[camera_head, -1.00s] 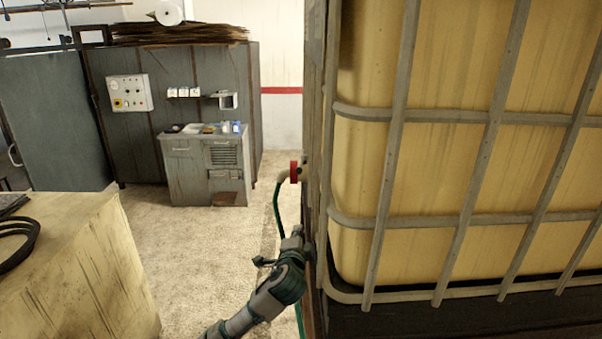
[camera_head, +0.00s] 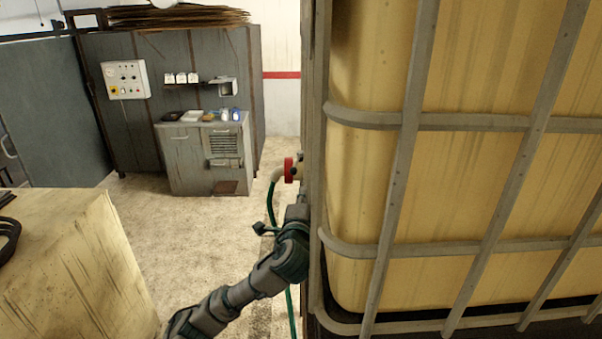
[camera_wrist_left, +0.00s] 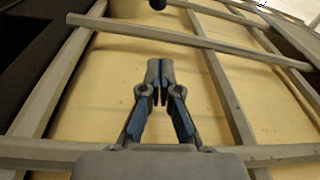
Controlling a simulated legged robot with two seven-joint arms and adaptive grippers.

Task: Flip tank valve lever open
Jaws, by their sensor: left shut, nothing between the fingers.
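The large yellowish tank (camera_head: 375,185) in its grey metal cage fills the right of the head view. A valve fitting with a red ring (camera_head: 289,170) and a pale elbow sticks out from its left side, with a green hose (camera_head: 270,205) hanging from it. I cannot make out the lever clearly. My left gripper (camera_head: 300,200) is just below the fitting, beside the cage edge, and looks apart from it. In the left wrist view the gripper (camera_wrist_left: 160,68) is shut and empty, in front of the tank wall (camera_wrist_left: 85,95). My right gripper is not in view.
Grey cage bars (camera_wrist_left: 190,40) cross close around the gripper in the left wrist view. A yellowish block (camera_head: 75,265) stands at the lower left. A grey cabinet (camera_head: 205,155) stands at the back. The floor (camera_head: 165,220) between them is clear.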

